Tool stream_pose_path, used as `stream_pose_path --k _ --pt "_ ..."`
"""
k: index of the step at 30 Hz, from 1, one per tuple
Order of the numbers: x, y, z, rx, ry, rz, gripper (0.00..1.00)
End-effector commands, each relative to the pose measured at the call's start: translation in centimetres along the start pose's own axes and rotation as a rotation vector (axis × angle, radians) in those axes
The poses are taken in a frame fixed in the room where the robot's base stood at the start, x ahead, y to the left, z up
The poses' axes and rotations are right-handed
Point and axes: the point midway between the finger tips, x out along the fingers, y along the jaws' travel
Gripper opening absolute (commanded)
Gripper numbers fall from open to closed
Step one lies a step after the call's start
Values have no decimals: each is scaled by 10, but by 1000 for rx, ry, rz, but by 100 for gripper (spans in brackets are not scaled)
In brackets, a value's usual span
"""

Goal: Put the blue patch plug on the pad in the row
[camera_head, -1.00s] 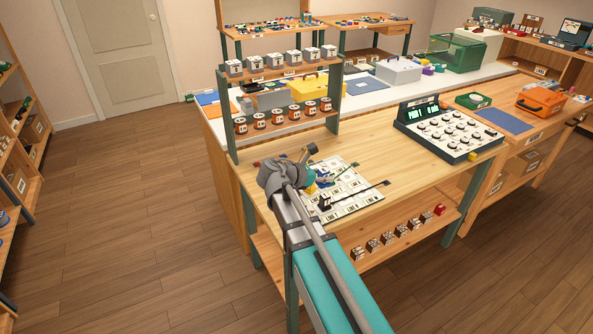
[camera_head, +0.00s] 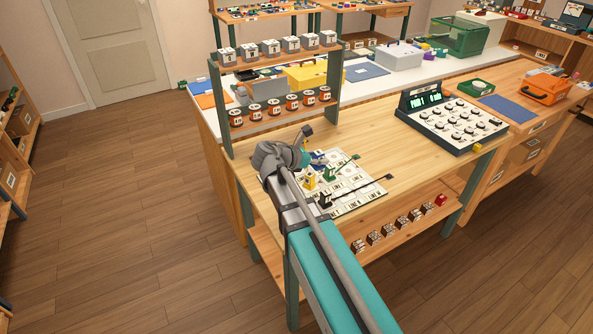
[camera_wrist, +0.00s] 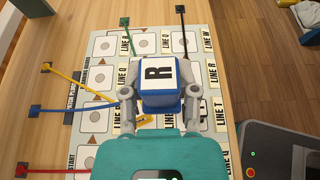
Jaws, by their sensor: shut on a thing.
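My gripper (camera_wrist: 158,98) is shut on the blue patch plug (camera_wrist: 159,103), a blue block whose white top is marked R. The plug is over the middle of the patch board (camera_wrist: 103,45), which has rows of white pads with LINE labels. The blue cord (camera_wrist: 70,108) runs from the left to the plug. The plug hides the pad under it, and I cannot tell whether it touches the board. In the head view my gripper (camera_head: 313,160) is over the board's far left part, with the yellow plug (camera_head: 310,183) and green plug (camera_head: 329,174) close by.
A black plug (camera_head: 325,200) stands at the board's near left. Green, black, yellow and red cords cross the board's edges. A shelf with spools (camera_head: 274,107) stands behind my gripper. A keyed console (camera_head: 455,118) is at the right, with bare wood between.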

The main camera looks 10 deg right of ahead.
Motion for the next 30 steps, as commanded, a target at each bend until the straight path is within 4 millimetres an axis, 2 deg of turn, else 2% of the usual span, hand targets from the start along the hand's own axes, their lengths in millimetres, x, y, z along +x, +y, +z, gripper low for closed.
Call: stream_pose_path --k 8,19,30 --pt "-10 2 -1 0 0 0 0" --pt "-45 7 -7 0 0 -1 0" --pt "-50 7 -9 1 -1 -3 0"
